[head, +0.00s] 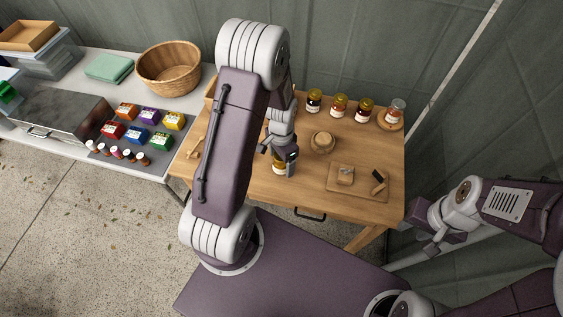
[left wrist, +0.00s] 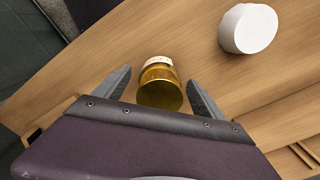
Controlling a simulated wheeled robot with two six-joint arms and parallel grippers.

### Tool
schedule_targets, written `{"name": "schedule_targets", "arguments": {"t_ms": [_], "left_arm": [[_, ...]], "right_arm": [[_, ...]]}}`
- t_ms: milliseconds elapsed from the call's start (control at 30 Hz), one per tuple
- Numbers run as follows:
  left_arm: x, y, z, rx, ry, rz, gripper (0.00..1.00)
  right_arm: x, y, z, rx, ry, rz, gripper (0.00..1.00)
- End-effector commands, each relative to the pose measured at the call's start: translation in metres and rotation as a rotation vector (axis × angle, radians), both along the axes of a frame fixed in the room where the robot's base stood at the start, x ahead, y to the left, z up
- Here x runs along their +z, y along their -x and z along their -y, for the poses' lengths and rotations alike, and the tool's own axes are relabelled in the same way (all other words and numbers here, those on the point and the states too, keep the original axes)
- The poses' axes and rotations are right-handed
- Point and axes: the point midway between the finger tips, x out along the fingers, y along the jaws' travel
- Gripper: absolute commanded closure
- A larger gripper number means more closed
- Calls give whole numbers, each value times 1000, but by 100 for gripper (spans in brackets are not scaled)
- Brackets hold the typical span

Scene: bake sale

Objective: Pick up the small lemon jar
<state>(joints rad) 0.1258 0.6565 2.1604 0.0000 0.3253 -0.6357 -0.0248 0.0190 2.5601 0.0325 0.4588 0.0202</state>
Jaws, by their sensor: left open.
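A small jar with amber-yellow contents and a pale band at its far end (left wrist: 160,86) is in the left wrist view, probably the lemon jar. It stands between the two fingers of my left gripper (left wrist: 159,90), which is open, with a gap showing on each side. In the head view the jar (head: 278,169) shows low on the wooden table, partly hidden by my left gripper (head: 280,155). My right gripper (head: 430,232) is away to the right, off the table; its fingers are too unclear to tell their state.
Several jars (head: 339,105) line the back of the wooden table (head: 300,187). A round tan object (head: 322,142) is right of the gripper, near a board (head: 350,190) with a small parcel. A white cylinder (left wrist: 248,29) shows in the left wrist view. A side table holds a basket (head: 168,68).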

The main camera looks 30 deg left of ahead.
Motion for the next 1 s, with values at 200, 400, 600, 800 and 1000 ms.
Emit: {"name": "schedule_targets", "arguments": {"t_ms": [200,400,600,800,1000], "left_arm": [[1,0,0,0,0,1,48],[1,0,0,0,0,1,100],[1,-1,0,0,0,1,100],[17,-1,0,0,-1,5,100],[50,0,12,-5,-1,5,100]], "right_arm": [[0,0,0,0,0,0,64],[0,0,0,0,0,0,64],[0,0,0,0,0,0,64],[3,0,0,0,0,0,64],[6,0,0,0,0,0,64]]}}
